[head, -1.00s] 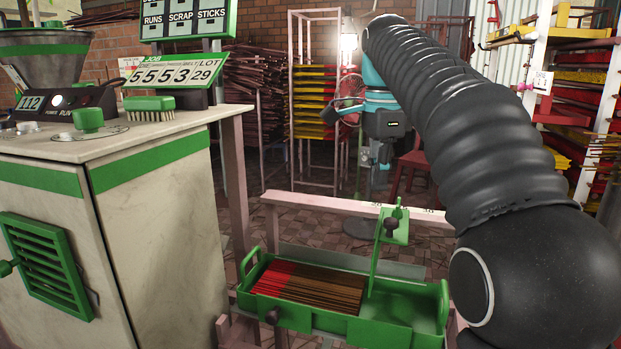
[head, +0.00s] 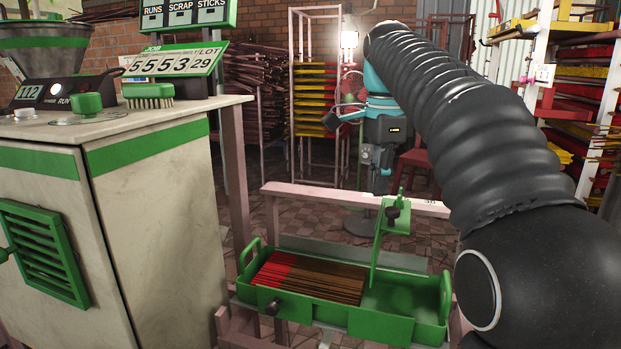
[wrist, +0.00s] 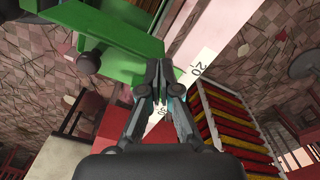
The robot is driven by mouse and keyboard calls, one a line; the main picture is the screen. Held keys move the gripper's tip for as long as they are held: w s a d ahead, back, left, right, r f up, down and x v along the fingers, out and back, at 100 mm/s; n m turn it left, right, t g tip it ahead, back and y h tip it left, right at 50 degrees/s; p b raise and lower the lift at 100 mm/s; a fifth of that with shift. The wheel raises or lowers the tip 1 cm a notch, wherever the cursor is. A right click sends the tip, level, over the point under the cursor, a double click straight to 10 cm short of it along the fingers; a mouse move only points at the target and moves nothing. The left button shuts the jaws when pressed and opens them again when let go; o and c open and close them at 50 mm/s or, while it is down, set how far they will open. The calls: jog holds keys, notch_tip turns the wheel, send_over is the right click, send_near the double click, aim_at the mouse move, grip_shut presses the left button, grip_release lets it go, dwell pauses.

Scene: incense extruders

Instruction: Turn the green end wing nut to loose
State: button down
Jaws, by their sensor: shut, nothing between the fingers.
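A green tray (head: 415,327) holds brown, red-ended sticks (head: 310,278). A pale, numbered rail (head: 330,198) runs behind it. A cream and green machine (head: 160,215) stands left. Racks of coloured trays (head: 315,100) stand behind my arm.

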jog(key=shift+s+d, duration=0.1)
jog(key=shift+d, duration=0.4)
dwell(0.7)
jog(key=shift+s+r+p, duration=0.1)
jog(key=shift+s+p, duration=0.45)
jog(key=shift+p, duration=0.5)
jog(key=shift+s+d+p, duration=0.25)
jog(key=shift+s+p, duration=0.25)
jog(key=shift+p, duration=0.1)
dwell(0.4)
jog(key=shift+a, duration=0.15)
jog(key=shift+s+a, duration=0.15)
jog(key=shift+s, duration=0.05)
jog(key=shift+r, duration=2.9)
jog(key=shift+s, duration=0.1)
